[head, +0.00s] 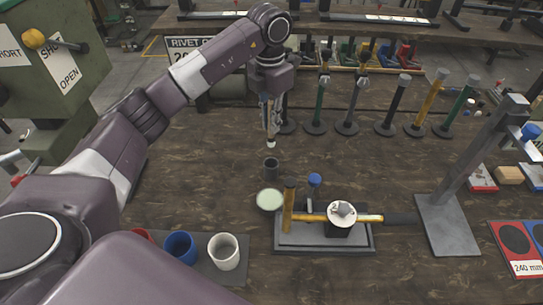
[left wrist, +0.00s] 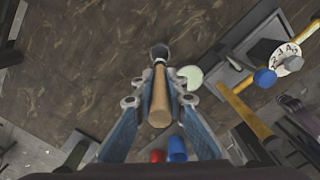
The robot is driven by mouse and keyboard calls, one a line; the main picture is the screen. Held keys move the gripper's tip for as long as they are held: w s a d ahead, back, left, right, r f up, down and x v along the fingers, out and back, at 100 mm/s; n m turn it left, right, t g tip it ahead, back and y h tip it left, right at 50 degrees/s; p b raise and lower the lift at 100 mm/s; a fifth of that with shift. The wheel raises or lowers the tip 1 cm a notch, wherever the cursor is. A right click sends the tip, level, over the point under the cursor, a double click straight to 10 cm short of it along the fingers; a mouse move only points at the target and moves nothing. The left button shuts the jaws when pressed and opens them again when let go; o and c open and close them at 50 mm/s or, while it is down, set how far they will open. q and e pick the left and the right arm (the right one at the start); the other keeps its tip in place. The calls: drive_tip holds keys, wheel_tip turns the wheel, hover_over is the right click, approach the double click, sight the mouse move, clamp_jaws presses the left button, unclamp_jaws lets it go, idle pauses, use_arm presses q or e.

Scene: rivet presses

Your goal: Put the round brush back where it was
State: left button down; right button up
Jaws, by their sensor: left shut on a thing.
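My left gripper (head: 271,112) points down over the middle of the workbench, shut on the round brush. In the left wrist view the brush's wooden handle (left wrist: 158,97) lies between the two fingers (left wrist: 160,103). In the head view the brush's pale tip (head: 271,144) shows below the fingers, and most of the brush is hidden by them. My right gripper is not in view.
A pale green dish (head: 269,199) sits just in front of the cup. A grey tray (head: 320,247) holds a hammer and a dial. Blue (head: 180,246) and white (head: 224,251) cups stand nearer. Several upright rods line the back; a grey stand (head: 447,225) is right.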

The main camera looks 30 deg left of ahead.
use_arm(q)
wheel_tip(320, 180, down, 13)
drive_tip(key=p, duration=0.3)
drive_tip(key=shift+f, duration=0.2)
drive_tip(key=shift+w, duration=0.1)
drive_tip(key=shift+f, duration=0.15)
drive_tip(key=c, duration=1.9)
unclamp_jaws()
drive_tip(key=shift+c, duration=0.2)
